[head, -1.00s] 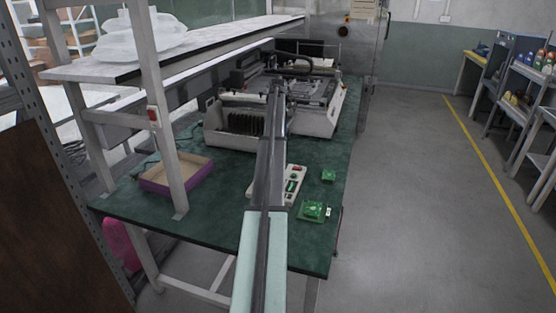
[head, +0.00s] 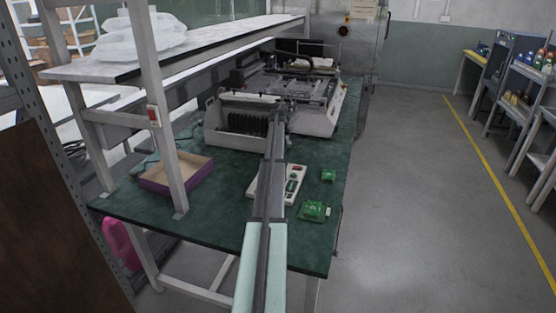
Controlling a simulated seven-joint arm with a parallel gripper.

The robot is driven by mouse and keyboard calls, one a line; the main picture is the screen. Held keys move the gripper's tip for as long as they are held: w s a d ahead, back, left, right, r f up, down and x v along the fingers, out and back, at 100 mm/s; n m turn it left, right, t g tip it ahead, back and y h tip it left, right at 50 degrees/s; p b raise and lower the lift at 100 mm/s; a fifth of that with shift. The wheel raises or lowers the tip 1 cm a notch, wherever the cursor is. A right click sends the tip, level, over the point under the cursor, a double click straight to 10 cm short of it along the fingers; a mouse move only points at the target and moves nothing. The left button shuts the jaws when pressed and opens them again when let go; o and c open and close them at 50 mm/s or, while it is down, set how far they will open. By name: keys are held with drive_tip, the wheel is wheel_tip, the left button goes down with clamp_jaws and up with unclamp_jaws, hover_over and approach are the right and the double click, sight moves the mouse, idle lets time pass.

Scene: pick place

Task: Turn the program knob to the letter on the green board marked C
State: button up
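A green board (head: 314,210) lies on the green table near its right front edge, with a small pale part at its right side. A smaller green board (head: 328,175) lies behind it. A white panel (head: 296,184) with red and green parts lies left of them, partly covered by my arm. No letter C can be read at this size, and I cannot make out which part is the program knob. My arm reaches from the bottom middle over the panel toward the machine. My gripper's fingers cannot be made out; the arm hides that area.
A large grey-white machine (head: 315,118) fills the back of the table (head: 222,218). A shallow purple-edged box (head: 176,177) sits at left, beside a grey shelf post (head: 168,130). A white shelf (head: 200,52) hangs over the left rear. Bare table lies left of the panel.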

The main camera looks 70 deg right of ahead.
drive_tip(key=shift+f, duration=0.35)
clamp_jaws()
idle(0.4)
